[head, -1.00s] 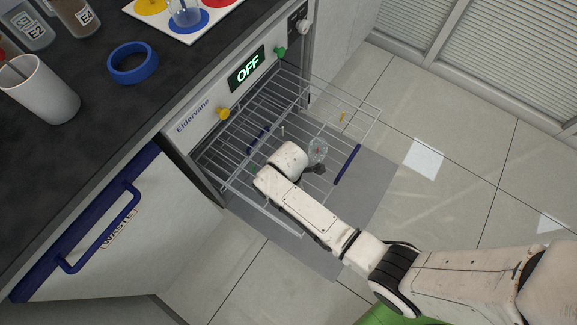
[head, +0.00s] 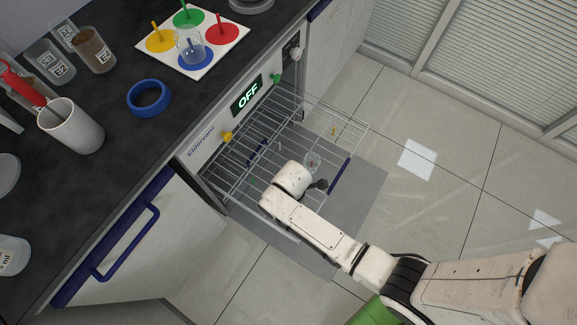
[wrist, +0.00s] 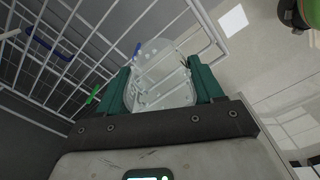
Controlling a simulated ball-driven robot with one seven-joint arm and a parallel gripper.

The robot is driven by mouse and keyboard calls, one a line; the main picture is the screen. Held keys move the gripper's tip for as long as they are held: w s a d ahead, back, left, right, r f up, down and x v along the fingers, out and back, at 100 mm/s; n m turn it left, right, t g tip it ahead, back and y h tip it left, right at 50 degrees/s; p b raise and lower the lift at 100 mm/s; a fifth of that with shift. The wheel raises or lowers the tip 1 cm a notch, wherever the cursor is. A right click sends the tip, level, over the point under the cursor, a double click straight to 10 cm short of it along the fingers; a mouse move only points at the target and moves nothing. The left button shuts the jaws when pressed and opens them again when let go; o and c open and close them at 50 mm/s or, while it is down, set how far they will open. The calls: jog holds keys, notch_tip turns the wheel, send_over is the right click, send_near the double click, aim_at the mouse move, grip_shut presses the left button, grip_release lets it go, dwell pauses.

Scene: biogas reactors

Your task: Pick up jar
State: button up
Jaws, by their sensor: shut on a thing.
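The jar (wrist: 160,75) is clear and see-through. In the wrist view it sits between the two green fingers of my gripper (wrist: 160,88), which is shut on it. In the head view the jar (head: 312,161) shows as a small clear round shape beside my wrist, over the pulled-out wire rack (head: 232,180). My gripper (head: 319,184) is mostly hidden by my wrist there. I cannot tell whether the jar still touches the rack.
The rack extends from an appliance whose display (head: 247,95) reads OFF. Tiled floor lies right.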

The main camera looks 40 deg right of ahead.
jog(key=s+a+r+p, duration=0.2)
jog(key=s+r+p, duration=0.4)
jog(key=s+p, duration=0.35)
notch_tip(320, 180, up, 12)
jog(key=p, duration=0.7)
jog(key=shift+s+f, duration=0.2)
jog(key=shift+f, duration=0.05)
dwell(0.5)
